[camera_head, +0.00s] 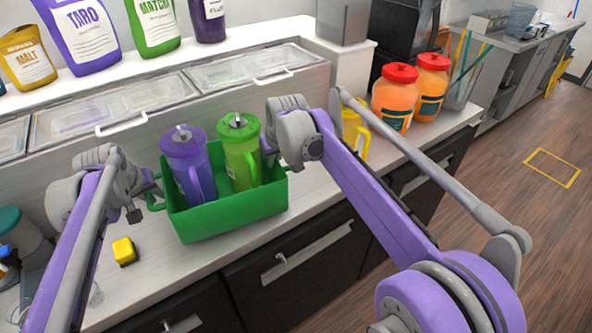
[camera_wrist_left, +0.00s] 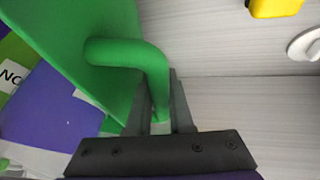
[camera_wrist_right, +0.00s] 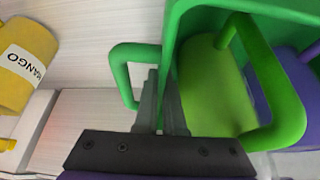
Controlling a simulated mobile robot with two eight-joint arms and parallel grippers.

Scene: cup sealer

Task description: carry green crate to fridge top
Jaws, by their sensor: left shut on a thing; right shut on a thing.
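The green crate (camera_head: 235,215) is at the front of the counter and holds a purple pitcher (camera_head: 187,160) and a green pitcher (camera_head: 240,150), both upright. I cannot tell whether its base touches the counter. My left gripper (camera_head: 148,197) is shut on the crate's left handle; the left wrist view shows the fingers (camera_wrist_left: 160,108) around the green handle (camera_wrist_left: 130,52). My right gripper (camera_head: 272,153) is at the crate's right end, partly hidden by its own wrist. No fridge top can be made out.
A small yellow block (camera_head: 124,251) lies on the counter left of the crate. Orange jars with red lids (camera_head: 395,95) and a yellow pitcher (camera_head: 355,130) stand to the right. Lidded bins (camera_head: 115,100) and a shelf of labelled containers are behind.

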